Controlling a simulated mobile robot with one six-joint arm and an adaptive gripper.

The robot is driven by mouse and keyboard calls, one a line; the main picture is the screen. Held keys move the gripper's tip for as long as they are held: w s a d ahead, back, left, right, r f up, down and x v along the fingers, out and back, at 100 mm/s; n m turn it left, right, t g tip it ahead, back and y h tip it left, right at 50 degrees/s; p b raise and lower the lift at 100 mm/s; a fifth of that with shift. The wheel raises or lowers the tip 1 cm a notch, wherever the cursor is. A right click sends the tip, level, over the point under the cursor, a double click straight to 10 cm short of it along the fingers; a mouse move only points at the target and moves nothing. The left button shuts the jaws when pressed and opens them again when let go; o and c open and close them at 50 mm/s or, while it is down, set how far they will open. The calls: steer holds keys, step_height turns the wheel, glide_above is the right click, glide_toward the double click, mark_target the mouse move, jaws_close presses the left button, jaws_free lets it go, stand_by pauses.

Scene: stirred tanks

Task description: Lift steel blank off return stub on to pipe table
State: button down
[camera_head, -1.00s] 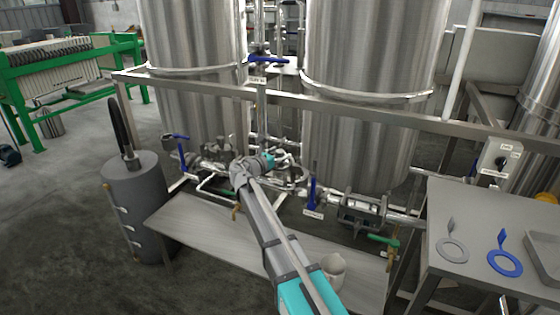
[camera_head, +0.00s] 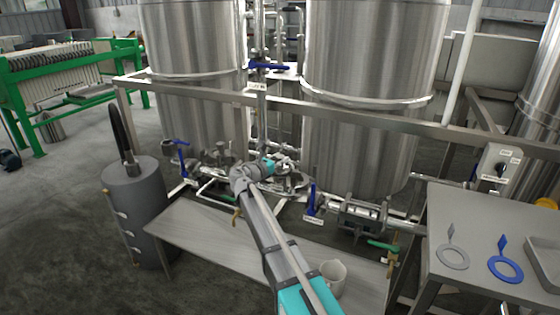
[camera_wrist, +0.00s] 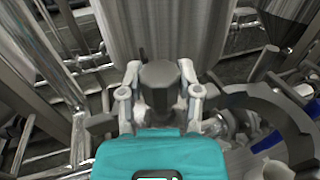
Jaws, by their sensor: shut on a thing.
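In the wrist view a dark grey, faceted steel piece, seemingly the steel blank (camera_wrist: 159,75), stands between the fingers of my gripper (camera_wrist: 159,92). The fingers are shut on it from both sides. In the head view my gripper (camera_head: 282,161) reaches among the pipework in front of the two tanks, and the held piece cannot be made out there. I cannot tell the return stub from the other pipes, or whether the piece still touches it. A low grey table (camera_head: 205,238) stands under my arm, and a higher grey table (camera_head: 455,205) stands at the right.
A pale mug (camera_head: 333,277) stands on the low table. A grey ring with a handle (camera_head: 452,256) and a blue one (camera_head: 506,268) lie on the right table. A frame rail (camera_head: 330,108) crosses before the tanks. A grey cylinder (camera_head: 136,205) stands at left.

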steer(key=shift+r+p, duration=1.1)
steer(key=shift+r, duration=0.15)
steer(key=s+d+r+p, duration=0.1)
steer(key=s+r+p, duration=0.9)
steer(key=s, duration=0.4)
steer(key=shift+r, duration=0.15)
